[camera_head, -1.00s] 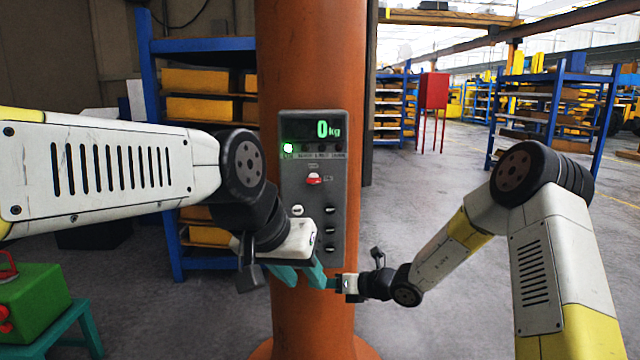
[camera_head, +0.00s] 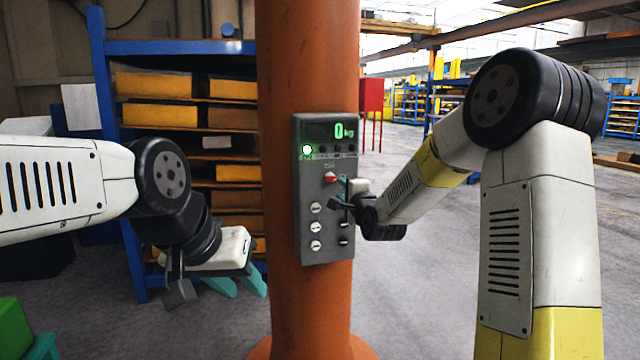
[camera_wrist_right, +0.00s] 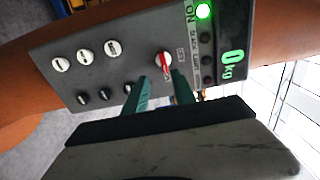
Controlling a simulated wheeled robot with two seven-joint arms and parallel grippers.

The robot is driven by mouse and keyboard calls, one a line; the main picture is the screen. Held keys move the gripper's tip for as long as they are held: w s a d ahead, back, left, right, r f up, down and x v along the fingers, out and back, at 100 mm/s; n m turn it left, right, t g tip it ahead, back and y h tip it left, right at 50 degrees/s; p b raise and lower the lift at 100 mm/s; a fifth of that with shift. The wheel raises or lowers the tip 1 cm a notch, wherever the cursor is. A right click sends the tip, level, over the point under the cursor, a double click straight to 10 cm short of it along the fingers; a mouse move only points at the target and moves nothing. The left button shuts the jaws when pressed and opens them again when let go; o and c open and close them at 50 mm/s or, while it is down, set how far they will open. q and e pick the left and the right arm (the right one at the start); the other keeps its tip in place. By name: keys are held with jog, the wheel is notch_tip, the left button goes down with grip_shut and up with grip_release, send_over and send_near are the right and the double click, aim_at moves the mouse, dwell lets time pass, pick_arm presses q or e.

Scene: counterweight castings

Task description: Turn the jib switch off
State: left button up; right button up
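The grey control panel (camera_head: 312,240) is on an orange column. Its red switch (camera_head: 331,177) sits below the display, which reads 0 kg, and a green lamp (camera_head: 307,150) is lit. In the right wrist view the switch (camera_wrist_right: 163,60) has a red lever on a round white base. My right gripper (camera_head: 344,190) is at the panel beside the switch. In the wrist view its teal fingers (camera_wrist_right: 161,80) are apart, with the switch just beyond and between their tips; I cannot tell whether they touch it. My left gripper (camera_head: 243,290) is open and empty, left of the column.
A blue shelf rack (camera_head: 180,48) with yellow bins stands behind, left of the column. A green object (camera_head: 14,325) is at the lower left. Round white buttons (camera_head: 315,226) and black knobs sit lower on the panel. The floor to the right is open.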

aim_at(333, 180)
jog(key=x, duration=0.7)
jog(key=shift+w+a+r, duration=0.25)
jog(key=shift+a+r, duration=0.1)
jog(key=shift+a, duration=0.05)
grip_shut()
